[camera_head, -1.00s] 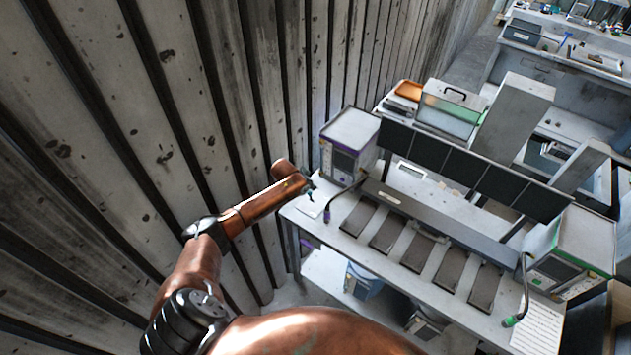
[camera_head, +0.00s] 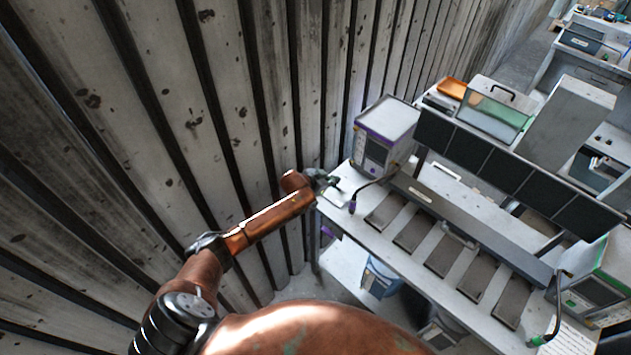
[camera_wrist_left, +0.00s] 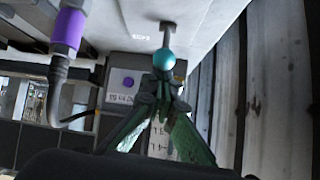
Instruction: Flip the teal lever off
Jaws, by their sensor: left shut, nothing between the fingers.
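The teal lever shows in the left wrist view as a glossy teal ball (camera_wrist_left: 164,58) on a thin grey stem that joins a pale grey surface. My left gripper (camera_wrist_left: 160,84) is shut and empty, its tips right at the ball and partly overlapping its lower edge. I cannot tell whether they touch. In the head view my left gripper (camera_head: 324,181) is at the near left corner of the workbench (camera_head: 345,222), beside the purple-trimmed box (camera_head: 388,131). The lever cannot be made out there. My right gripper is not in view.
A slatted wall (camera_head: 150,110) stands close to my left arm. A purple-collared cable end (camera_wrist_left: 68,28) is near the gripper in the wrist view. Several dark plates (camera_head: 444,255) lie on the bench. A green-trimmed box (camera_head: 600,285) stands at its right end.

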